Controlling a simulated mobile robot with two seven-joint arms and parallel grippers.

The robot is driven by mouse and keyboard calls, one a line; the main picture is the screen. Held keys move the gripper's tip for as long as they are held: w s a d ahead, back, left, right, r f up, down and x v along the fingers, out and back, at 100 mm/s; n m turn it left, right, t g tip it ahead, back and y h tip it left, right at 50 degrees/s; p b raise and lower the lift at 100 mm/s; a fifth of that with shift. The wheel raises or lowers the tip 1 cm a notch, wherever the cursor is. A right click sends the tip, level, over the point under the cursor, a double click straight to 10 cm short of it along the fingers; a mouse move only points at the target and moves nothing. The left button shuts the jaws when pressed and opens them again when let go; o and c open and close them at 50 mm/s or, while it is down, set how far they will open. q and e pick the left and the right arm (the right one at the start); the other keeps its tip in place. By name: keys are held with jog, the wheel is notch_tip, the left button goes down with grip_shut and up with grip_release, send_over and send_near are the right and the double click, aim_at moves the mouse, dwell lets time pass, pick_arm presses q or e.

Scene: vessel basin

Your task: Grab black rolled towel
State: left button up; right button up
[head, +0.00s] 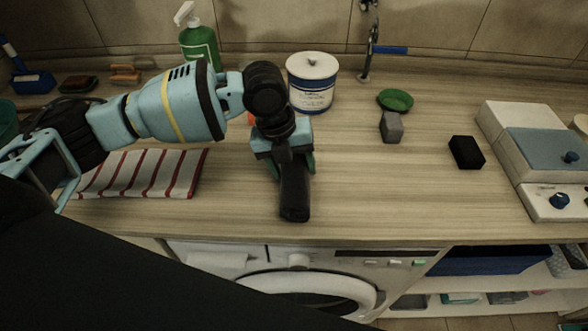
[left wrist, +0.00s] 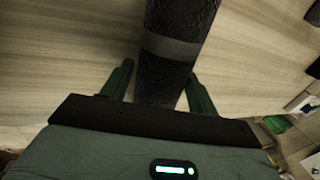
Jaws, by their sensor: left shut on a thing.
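The black rolled towel (head: 294,192) lies near the front edge of the wooden counter, pointing toward the washing machine. A grey band wraps around it in the left wrist view (left wrist: 172,48). My left gripper (head: 286,165) is over the towel's far end, shut on it, with one green finger on each side. The fingers also show in the left wrist view (left wrist: 160,85), flanking the towel. The gripper body hides the towel's far end in the head view. My right gripper is not in view.
A striped cloth (head: 145,173) lies left of the towel. A white tub (head: 312,85) and green bottle (head: 199,45) stand behind. A grey block (head: 391,127), green round item (head: 395,100) and black block (head: 467,152) are to the right.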

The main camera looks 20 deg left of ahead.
pick_arm(q)
jog(key=shift+r, duration=0.15)
jog(key=shift+r, duration=0.3)
jog(key=v, duration=0.2)
jog(key=shift+s+r, duration=0.3)
jog(key=shift+r, duration=0.05)
jog(key=s+a, duration=0.2)
jog(key=s, duration=0.2)
jog(key=s+a+r, duration=0.1)
jog(key=s+a, duration=0.1)
jog(key=s, duration=0.3)
jog(key=s+a, duration=0.2)
jog(key=s, duration=0.2)
jog(key=shift+s+a+r, duration=0.2)
jog(key=shift+a, duration=0.05)
jog(key=shift+s, duration=0.15)
